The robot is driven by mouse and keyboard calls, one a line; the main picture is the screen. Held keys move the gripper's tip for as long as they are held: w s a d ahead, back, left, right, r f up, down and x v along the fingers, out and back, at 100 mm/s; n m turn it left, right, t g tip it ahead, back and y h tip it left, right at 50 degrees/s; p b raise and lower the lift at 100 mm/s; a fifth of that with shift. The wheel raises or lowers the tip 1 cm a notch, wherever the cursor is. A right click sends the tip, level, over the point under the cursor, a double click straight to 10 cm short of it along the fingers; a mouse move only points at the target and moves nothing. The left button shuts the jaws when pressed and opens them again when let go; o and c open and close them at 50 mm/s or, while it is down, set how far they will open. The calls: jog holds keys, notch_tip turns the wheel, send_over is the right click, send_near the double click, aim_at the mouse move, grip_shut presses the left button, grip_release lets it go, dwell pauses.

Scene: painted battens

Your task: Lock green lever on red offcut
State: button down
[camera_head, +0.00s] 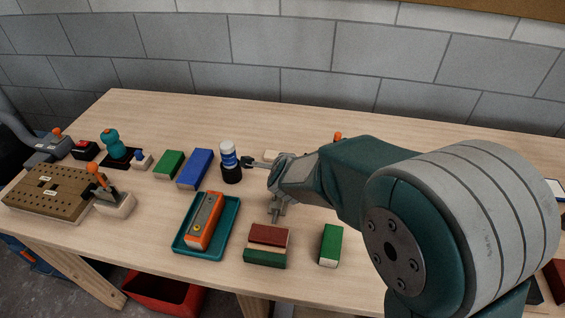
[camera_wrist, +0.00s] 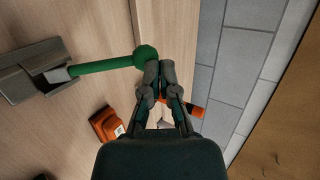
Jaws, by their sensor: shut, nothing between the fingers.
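In the wrist view, the green lever (camera_wrist: 105,65) is a straight rod with a round green knob at its end. Its other end enters a grey metal bracket (camera_wrist: 30,70). My gripper (camera_wrist: 160,70) is shut and empty, with its fingertips beside the knob; I cannot tell whether they touch it. No red offcut shows in the wrist view.
A teal tray (camera_head: 179,247) with an orange device (camera_head: 205,220) stands left of the red block. A green block (camera_head: 330,245) lies right of it. A white and blue bottle (camera_head: 228,155) stands near my arm. An orange object (camera_wrist: 105,124) lies below the lever. A grey wall is behind.

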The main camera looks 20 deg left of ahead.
jog(key=shift+w+a+f, duration=0.15)
jog(key=shift+w+f, duration=0.25)
jog(key=shift+w, duration=0.2)
jog(key=shift+f, duration=0.2)
